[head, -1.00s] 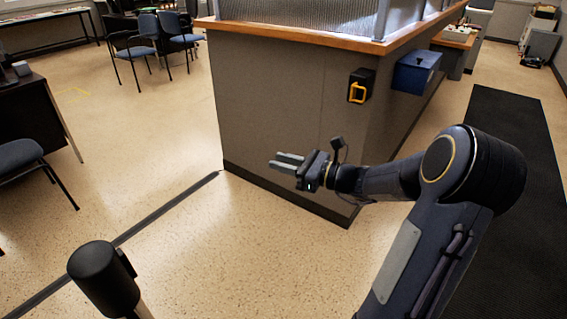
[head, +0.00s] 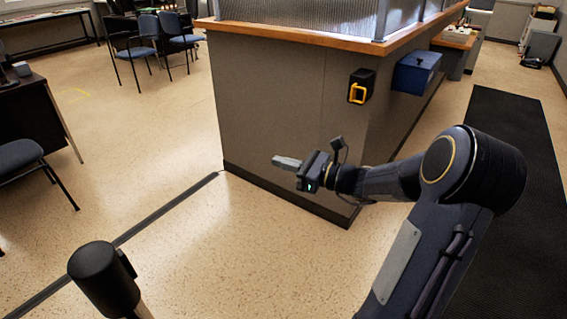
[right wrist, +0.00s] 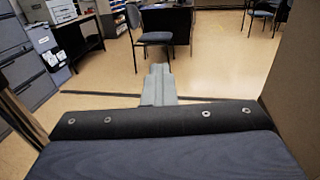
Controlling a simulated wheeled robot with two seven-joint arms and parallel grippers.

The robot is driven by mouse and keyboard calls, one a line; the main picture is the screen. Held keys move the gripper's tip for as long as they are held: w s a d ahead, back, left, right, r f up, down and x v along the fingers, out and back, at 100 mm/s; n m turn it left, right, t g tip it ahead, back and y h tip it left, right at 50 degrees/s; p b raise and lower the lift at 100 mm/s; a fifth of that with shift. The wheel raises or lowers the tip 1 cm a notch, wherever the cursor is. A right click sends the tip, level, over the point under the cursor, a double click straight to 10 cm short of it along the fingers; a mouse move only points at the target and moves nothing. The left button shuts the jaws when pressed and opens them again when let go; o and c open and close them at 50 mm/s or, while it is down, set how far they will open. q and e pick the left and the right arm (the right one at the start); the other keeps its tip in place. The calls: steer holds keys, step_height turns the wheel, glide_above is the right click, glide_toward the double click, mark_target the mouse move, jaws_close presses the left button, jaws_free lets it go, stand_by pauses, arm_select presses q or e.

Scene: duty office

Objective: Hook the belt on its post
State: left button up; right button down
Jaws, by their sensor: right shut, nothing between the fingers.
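My left gripper is not in view.
The counter (head: 275,110) with a wooden top fills the middle. A blue box (head: 416,72) hangs on its right side. A dark mat (head: 510,140) lies at the right. Chairs (head: 160,40) and a desk (head: 38,115) stand at the left. The floor between post and counter is clear.

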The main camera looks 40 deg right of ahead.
stand_by(0.8)
steer(key=c, duration=1.6)
jaws_free()
steer(key=shift+c, duration=0.2)
steer(key=v, duration=0.7)
steer(key=shift+s+d+p, duration=0.2)
steer(key=shift+s+p, duration=0.15)
steer(key=shift+p, duration=0.05)
